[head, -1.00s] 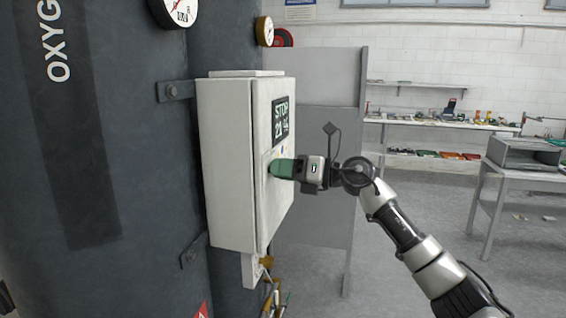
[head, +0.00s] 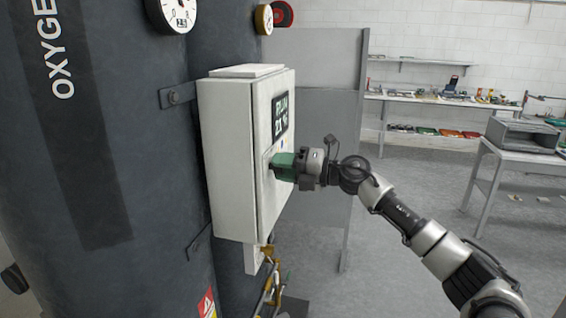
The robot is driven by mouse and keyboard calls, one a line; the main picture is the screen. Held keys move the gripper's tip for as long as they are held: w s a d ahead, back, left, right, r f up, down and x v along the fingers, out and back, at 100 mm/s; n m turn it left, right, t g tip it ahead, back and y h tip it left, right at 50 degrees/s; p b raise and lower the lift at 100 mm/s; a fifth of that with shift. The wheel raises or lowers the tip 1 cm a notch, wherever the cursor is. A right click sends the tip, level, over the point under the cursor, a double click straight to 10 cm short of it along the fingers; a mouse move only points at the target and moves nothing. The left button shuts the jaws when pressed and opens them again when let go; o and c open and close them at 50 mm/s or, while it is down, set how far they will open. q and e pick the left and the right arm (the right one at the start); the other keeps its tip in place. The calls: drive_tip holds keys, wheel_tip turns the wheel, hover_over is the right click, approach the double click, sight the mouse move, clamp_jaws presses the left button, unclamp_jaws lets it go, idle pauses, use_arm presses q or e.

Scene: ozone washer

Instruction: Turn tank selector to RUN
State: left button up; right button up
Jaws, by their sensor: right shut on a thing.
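The tank selector is on the front face of a white control box (head: 232,160) fixed to the dark tank. The selector itself is mostly hidden behind my right gripper (head: 275,166). The gripper's green fingers are at the front panel, shut on the selector. The gripper comes to the panel from the right. A small display (head: 280,117) above the selector shows green text whose top line seems to read RUN. My left gripper is not in view.
The dark oxygen tank (head: 110,130) fills the left side. Round gauges (head: 172,12) sit at the top. Pipes and fittings (head: 270,278) hang below the box. A grey partition (head: 335,75) stands behind. A bench and shelves are far right, with open floor (head: 400,185) between.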

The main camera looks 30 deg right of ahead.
idle(0.4)
drive_tip(key=o, duration=0.9)
drive_tip(key=b+v, duration=0.6)
drive_tip(key=v, duration=0.4)
drive_tip(key=shift+s+d, duration=0.25)
drive_tip(key=shift+d, duration=0.1)
